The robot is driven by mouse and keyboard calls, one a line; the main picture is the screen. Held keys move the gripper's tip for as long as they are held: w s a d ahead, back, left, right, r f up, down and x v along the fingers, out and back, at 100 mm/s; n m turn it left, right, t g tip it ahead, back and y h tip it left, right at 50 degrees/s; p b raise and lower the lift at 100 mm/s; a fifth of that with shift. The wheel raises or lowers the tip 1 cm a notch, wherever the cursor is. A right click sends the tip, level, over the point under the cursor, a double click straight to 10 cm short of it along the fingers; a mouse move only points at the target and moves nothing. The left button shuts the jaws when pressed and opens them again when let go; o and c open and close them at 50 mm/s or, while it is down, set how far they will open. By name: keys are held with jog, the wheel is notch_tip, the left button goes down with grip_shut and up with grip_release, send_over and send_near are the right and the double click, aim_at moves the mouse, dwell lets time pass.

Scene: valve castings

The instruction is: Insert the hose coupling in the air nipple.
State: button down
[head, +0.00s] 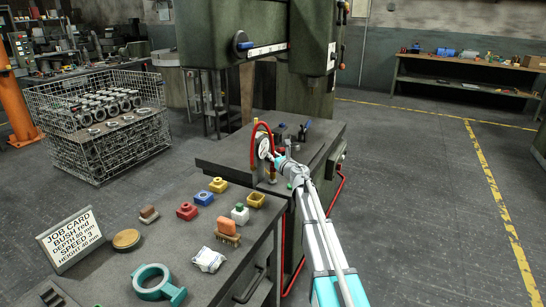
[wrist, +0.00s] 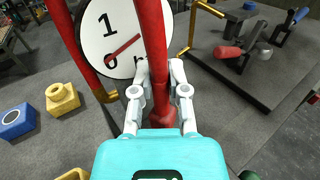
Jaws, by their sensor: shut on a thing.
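A red hose (head: 256,131) arches beside the round white dial (head: 263,146) on the machine table. In the wrist view the red hose (wrist: 153,35) runs down between the fingers of my gripper (wrist: 158,72), which is shut on its end, the hose coupling. The coupling is red like the hose, and I cannot make out where one ends and the other begins. The dial (wrist: 100,38) stands close behind the fingers, marked 1 and 0 with a red pointer. In the head view my gripper (head: 275,160) is beside the dial. I cannot make out the air nipple or whether the coupling touches it.
The machine table (head: 222,151) carries dark clamps with blue and red handles at its back. A front bench (head: 110,275) holds several coloured blocks, a teal ring (head: 152,282), a brush (head: 228,232) and a job card (head: 70,240). Open floor lies to the right.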

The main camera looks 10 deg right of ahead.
jog(key=shift+f+b, duration=0.5)
jog(key=shift+f, duration=0.1)
jog(key=c, duration=0.6)
grip_release()
jog(key=shift+o, duration=0.2)
jog(key=shift+s+d, duration=0.1)
jog(key=shift+s, duration=0.05)
jog(key=v, duration=1.1)
jog(key=shift+s+d, duration=0.2)
jog(key=shift+s, duration=0.15)
